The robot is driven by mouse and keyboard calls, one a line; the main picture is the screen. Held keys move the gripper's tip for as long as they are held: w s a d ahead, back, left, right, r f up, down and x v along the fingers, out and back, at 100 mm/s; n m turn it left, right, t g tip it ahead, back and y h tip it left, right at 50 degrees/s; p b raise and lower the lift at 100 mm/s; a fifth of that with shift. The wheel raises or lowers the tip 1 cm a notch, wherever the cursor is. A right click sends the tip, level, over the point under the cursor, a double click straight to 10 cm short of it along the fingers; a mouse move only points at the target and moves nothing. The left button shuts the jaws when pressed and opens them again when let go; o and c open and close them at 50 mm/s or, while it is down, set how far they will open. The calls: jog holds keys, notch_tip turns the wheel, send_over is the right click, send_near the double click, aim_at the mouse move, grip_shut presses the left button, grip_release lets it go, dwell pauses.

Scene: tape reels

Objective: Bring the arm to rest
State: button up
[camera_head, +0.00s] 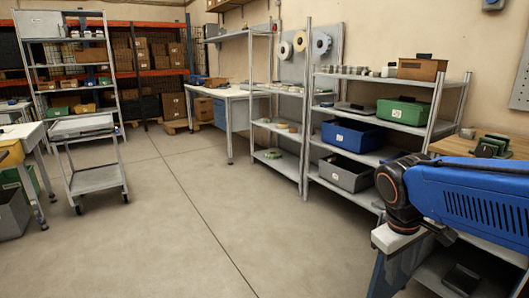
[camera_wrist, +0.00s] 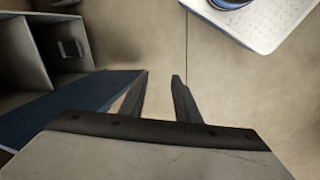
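My gripper (camera_wrist: 160,82) shows in the wrist view with its two dark fingers apart. Nothing is between them, only the beige floor behind. In the head view my blue arm (camera_head: 465,190) reaches in from the right edge, with a dark joint at its left end. A pale grey block hangs below that joint; the fingers cannot be made out there. In the wrist view a blue panel (camera_wrist: 75,112) lies just left of the fingers, apart from them as far as I can tell.
Shelving (camera_head: 385,122) with a blue bin (camera_head: 352,136), green bin (camera_head: 403,111) and grey bin (camera_head: 346,171) stands behind my arm. Reels (camera_head: 322,43) hang on a grey board. A trolley (camera_head: 95,180) stands left. The middle floor is clear. A pale dotted surface (camera_wrist: 265,22) bears a blue round thing (camera_wrist: 230,3).

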jog(key=s+a+f+m+t+y, duration=0.2)
jog(key=s+m+t, duration=0.1)
jog(key=s, duration=0.5)
jog(key=shift+s+m+t+y, duration=0.25)
jog(key=shift+m+t+y, duration=0.05)
jog(key=shift+m, duration=0.2)
jog(key=shift+a, duration=0.1)
